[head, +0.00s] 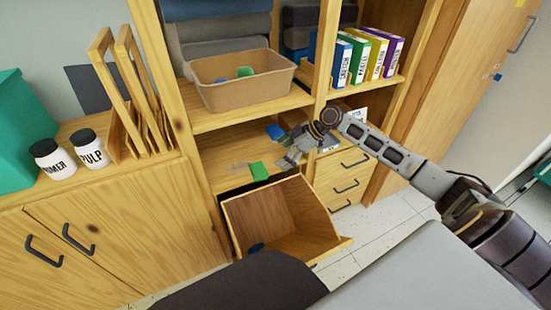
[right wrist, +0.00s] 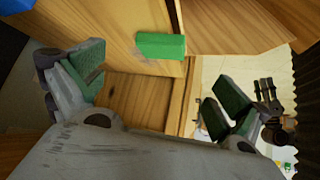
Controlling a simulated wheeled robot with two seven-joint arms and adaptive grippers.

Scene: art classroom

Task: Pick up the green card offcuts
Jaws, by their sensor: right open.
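The green card offcuts (head: 258,171) show as one small green block on the lower wooden shelf, near its front edge. The block also shows in the right wrist view (right wrist: 161,45), lying on the wood above the space between my fingers. My right gripper (head: 290,154) reaches in from the right, just right of and above the block in the head view. In the right wrist view its green-padded fingers are spread wide with nothing between them, apart from the block. My left gripper is not in view.
A blue item (head: 275,131) lies behind the block on the same shelf. An open wooden bin (head: 325,238) juts out below the shelf. A tan tray (head: 247,96) holding green and blue items stands on the shelf above. Folders (head: 375,57) and drawers (head: 346,184) are at right.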

